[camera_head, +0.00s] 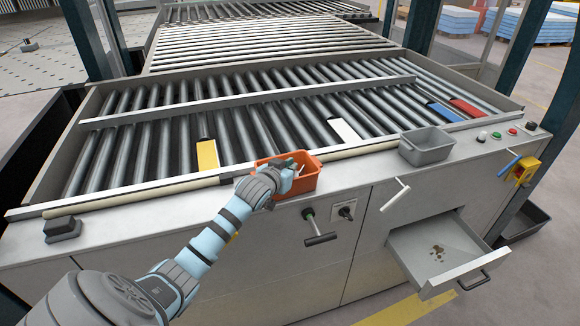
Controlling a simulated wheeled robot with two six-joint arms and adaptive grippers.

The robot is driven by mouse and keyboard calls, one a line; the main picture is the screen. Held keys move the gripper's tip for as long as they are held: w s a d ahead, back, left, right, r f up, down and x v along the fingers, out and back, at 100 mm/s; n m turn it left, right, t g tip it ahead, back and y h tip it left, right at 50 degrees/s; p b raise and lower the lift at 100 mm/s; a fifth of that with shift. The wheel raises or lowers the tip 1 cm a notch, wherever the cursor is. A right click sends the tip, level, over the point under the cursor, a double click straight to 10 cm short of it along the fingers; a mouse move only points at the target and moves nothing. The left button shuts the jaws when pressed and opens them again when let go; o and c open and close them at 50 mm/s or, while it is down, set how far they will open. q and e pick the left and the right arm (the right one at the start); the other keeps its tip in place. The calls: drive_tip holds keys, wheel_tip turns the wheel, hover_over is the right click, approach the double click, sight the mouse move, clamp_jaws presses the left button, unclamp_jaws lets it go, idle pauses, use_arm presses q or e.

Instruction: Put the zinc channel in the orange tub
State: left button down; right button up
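The orange tub (308,181) stands on the front ledge of the machine, at the middle of the view. My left gripper (290,172) reaches in from the lower left and is over the tub's left part, hiding some of its inside. A small pale grey piece shows by the fingertips; I cannot tell whether it is the zinc channel, a finger, or something lying in the tub. The fingers are too small to tell open from shut. I see no piece elsewhere that is clearly the zinc channel. My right gripper is out of view.
On the rollers lie a yellow piece (207,153), a white piece (342,130), a blue piece (444,112) and a red piece (466,108). A grey tub (427,147) stands right of the orange one. An open drawer (408,246) juts out at lower right.

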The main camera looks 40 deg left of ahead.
use_arm(q)
drive_tip(key=c, duration=2.3)
unclamp_jaws()
drive_tip(key=shift+f, duration=0.1)
drive_tip(key=o, duration=0.5)
drive_tip(key=shift+s, duration=0.1)
drive_tip(key=r+p+v, duration=0.1)
drive_tip(key=p+v, duration=0.1)
drive_tip(key=v, duration=1)
drive_tip(key=shift+r, duration=0.2)
drive_tip(key=shift+f, duration=0.1)
